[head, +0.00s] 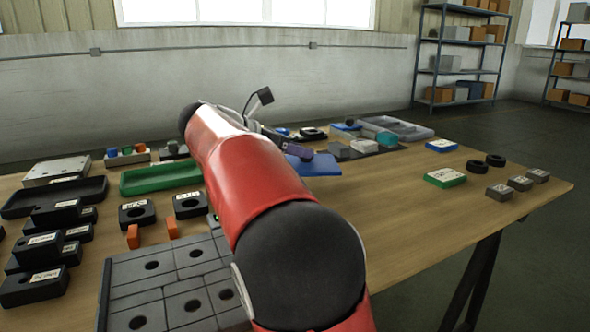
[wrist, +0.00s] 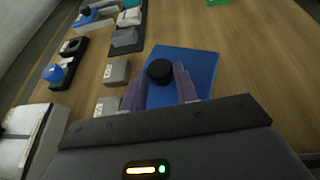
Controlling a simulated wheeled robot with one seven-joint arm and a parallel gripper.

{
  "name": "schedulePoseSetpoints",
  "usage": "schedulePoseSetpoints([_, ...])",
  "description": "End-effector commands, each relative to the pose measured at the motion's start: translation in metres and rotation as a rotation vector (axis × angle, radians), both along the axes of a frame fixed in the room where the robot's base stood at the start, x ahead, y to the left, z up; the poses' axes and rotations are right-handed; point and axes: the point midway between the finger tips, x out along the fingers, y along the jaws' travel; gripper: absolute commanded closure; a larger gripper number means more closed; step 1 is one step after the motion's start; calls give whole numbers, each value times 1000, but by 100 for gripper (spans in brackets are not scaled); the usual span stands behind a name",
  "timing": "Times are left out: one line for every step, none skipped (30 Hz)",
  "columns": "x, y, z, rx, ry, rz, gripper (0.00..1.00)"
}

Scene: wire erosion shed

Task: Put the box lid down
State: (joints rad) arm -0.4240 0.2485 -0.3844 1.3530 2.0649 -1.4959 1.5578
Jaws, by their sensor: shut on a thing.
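My gripper (wrist: 158,82) has two purple fingers, shut on a short round black piece of the box lid (wrist: 159,70). A flat blue square (wrist: 198,72) shows under and around the fingers, reaching further to the right. I cannot tell whether the black piece is joined to this square or held above it. In the head view the blue square (head: 320,165) appears by the purple gripper (head: 300,152), beyond my red arm. My arm hides most of the held thing there.
Grey blocks (wrist: 117,71) stand left of the fingers. A grey tray (head: 405,128) lies behind the blue square. A green labelled block (head: 445,178), black rings (head: 477,166) and small grey blocks (head: 520,183) lie to the right. Bare wooden table (head: 400,200) lies between.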

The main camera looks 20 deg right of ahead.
Motion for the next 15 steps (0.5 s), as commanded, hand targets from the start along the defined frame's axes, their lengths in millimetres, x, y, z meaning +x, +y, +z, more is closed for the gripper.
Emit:
schedulePoseSetpoints([0,0,-4,0,1,0,98])
schedulePoseSetpoints([0,0,-7,0,1,-1,98])
schedulePoseSetpoints([-1,0,-12,0,2,-1,98])
schedulePoseSetpoints([-1,0,-16,0,3,-1,98])
schedulePoseSetpoints([0,0,-21,0,4,-1,98])
schedulePoseSetpoints([0,0,-28,0,3,-1,98])
schedulePoseSetpoints([0,0,-32,0,2,0,98])
schedulePoseSetpoints([0,0,-35,0,3,0,98])
schedulePoseSetpoints([0,0,-37,0,1,-1,98])
schedulePoseSetpoints([0,0,-38,0,0,-1,98])
schedulePoseSetpoints([0,0,-37,0,-1,0,98])
schedulePoseSetpoints([0,0,-37,0,-1,0,98])
schedulePoseSetpoints([0,0,-37,0,-1,0,98])
schedulePoseSetpoints([0,0,-37,0,-1,-1,98])
schedulePoseSetpoints([0,0,-37,0,-1,-1,98])
